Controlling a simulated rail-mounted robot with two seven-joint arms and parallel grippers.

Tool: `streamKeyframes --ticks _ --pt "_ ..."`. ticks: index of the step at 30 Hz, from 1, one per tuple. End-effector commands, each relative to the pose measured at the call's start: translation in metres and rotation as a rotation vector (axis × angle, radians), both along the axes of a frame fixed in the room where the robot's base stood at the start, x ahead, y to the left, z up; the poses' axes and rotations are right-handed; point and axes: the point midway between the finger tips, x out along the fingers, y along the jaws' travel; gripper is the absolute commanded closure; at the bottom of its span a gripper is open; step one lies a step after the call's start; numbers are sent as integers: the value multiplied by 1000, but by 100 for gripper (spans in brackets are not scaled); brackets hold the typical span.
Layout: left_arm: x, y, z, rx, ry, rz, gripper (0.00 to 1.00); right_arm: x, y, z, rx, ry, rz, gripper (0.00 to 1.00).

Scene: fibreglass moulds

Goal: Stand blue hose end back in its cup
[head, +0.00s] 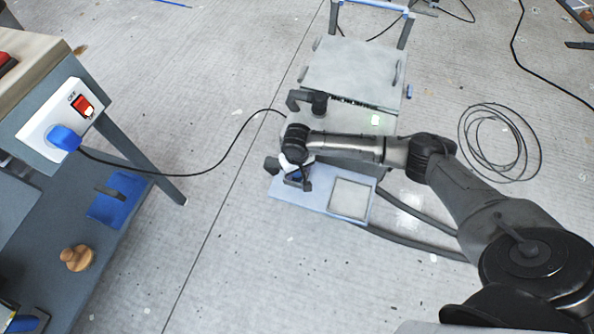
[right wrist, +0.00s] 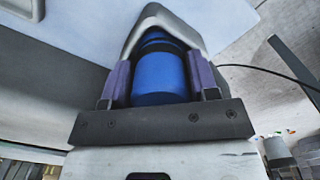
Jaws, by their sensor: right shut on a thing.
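The blue hose end (right wrist: 160,78) is a blue cylinder with a dark band near its top. My right gripper (right wrist: 162,85) is shut on it, with a purple-grey finger on each side. A pale grey hood-like shell (right wrist: 152,16) surrounds its upper part in the right wrist view; I cannot tell whether this is the cup. In the head view my right gripper (head: 297,182) is over the front left of a pale wheeled unit (head: 352,65). The hose end is mostly hidden there by the arm. My left gripper is not in view.
A workbench with a red switch (head: 83,106) and a blue plug (head: 64,138) stands at the left. A black cable (head: 222,160) runs from the plug to the unit. Coiled cable (head: 500,140) lies on the floor at right. The floor between bench and unit is otherwise clear.

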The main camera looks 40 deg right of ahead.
Motion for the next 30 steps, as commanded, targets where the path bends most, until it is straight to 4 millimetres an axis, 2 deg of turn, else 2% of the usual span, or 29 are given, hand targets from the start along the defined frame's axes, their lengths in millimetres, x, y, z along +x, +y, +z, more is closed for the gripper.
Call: streamKeyframes --ticks 9,10,17,26,30 --pt "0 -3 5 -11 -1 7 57 0 0 -1 0 1 0 65" --pt "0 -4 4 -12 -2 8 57 0 0 -2 0 0 0 43" --pt "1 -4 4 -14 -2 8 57 0 0 -2 0 0 0 21" --pt "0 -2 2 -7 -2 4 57 0 0 0 0 -1 0 20" --pt "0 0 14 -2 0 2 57 0 0 20 1 -2 1 20"
